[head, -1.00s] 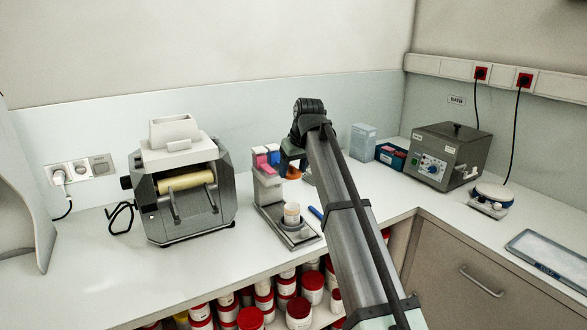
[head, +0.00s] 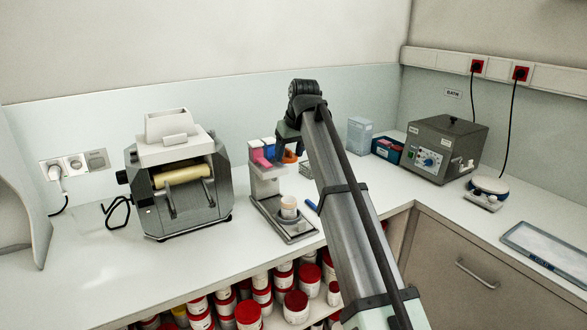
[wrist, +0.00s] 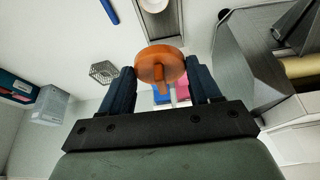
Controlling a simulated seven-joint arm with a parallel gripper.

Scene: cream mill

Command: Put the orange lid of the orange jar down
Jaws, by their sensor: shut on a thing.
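The orange lid (wrist: 160,62) is a round disc with a short stem, held between the two dark fingers of my gripper (wrist: 162,72) in the wrist view. In the head view the lid (head: 290,157) shows partly below my gripper (head: 289,143), raised above the counter and beside the grey stand. A small pale jar (head: 288,206) stands upright on the stand's base plate, below and apart from the lid. Whether this is the orange jar I cannot tell.
A blue pen (head: 311,205) lies right of the stand. A wire basket (wrist: 103,72), a box (head: 360,135) and a grey bath (head: 445,150) stand farther right.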

